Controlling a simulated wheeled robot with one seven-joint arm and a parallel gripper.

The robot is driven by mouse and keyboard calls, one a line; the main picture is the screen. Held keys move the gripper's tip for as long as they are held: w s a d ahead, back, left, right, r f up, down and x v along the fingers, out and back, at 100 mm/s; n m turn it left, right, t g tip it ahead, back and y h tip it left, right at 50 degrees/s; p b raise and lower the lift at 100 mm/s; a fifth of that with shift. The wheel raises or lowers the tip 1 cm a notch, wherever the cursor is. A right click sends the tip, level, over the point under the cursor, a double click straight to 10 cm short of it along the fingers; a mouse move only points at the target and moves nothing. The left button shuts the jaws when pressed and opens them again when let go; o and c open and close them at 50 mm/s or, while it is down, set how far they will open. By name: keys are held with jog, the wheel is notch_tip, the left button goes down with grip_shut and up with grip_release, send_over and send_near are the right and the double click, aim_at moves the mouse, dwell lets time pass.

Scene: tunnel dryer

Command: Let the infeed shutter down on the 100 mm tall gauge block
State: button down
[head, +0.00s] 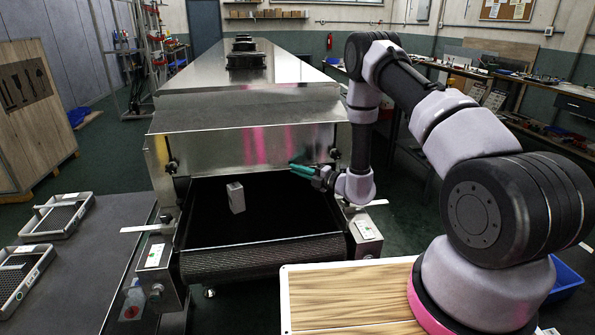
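The gauge block (238,200) is a pale grey upright block standing on the black infeed belt (275,228), left of the belt's middle. The infeed shutter (235,150) is the shiny metal plate across the dryer mouth, with a dark knob at each side, the left knob (172,168) and the right knob (335,154). The block stands in front of and below the shutter's lower edge, apart from it as seen here. My gripper (303,171) has teal fingertips pointing left, near the shutter's lower right part. Whether it is open or touching the shutter is unclear.
Metal side rails with labels flank the belt, the left one (154,256) and the right one (366,229). A wooden-topped board (350,295) lies in front. Wire trays (58,215) rest on the dark table at left. A wooden crate (35,110) stands behind them.

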notch_tip(320, 180, down, 4)
dwell(0.4)
jog(key=c, duration=1)
grip_release()
jog(key=shift+c, duration=0.2)
jog(key=v, duration=1.1)
